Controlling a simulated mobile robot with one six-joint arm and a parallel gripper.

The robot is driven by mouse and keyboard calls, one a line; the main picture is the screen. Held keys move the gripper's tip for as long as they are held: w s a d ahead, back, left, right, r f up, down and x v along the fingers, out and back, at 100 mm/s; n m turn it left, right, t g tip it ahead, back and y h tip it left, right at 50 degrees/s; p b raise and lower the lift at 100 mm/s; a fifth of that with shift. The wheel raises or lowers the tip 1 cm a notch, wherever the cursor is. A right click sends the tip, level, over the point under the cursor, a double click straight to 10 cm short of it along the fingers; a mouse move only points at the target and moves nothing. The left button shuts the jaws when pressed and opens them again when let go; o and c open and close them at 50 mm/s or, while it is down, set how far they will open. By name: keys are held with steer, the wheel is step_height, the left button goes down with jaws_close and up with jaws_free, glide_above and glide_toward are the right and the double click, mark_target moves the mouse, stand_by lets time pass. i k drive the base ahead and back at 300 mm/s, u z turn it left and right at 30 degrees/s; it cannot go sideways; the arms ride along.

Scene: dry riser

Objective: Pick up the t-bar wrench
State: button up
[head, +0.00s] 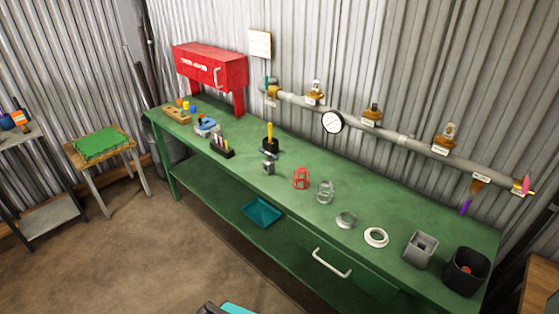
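I cannot single out the t-bar wrench for certain at this size. An upright yellow-handled tool (269,134) stands in a dark holder on the green workbench (210,160), near its middle. A small grey metal block (268,168) sits just in front of it. A dark rack with several small tools (222,147) lies to the left. My gripper is not in view; only a dark and teal part shows at the bottom edge, and I cannot tell what it is.
A red cabinet (208,66) stands at the bench's far left end. A red cage (301,178), a wire cage (325,191), rings, a grey box (420,248) and a black bin (466,271) line the bench. A pipe with valves (410,142) runs behind. The floor (130,245) in front is clear.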

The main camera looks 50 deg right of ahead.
mark_target(268, 164)
steer(key=u, duration=0.15)
steer(key=i, duration=0.95)
steer(key=z, duration=0.1)
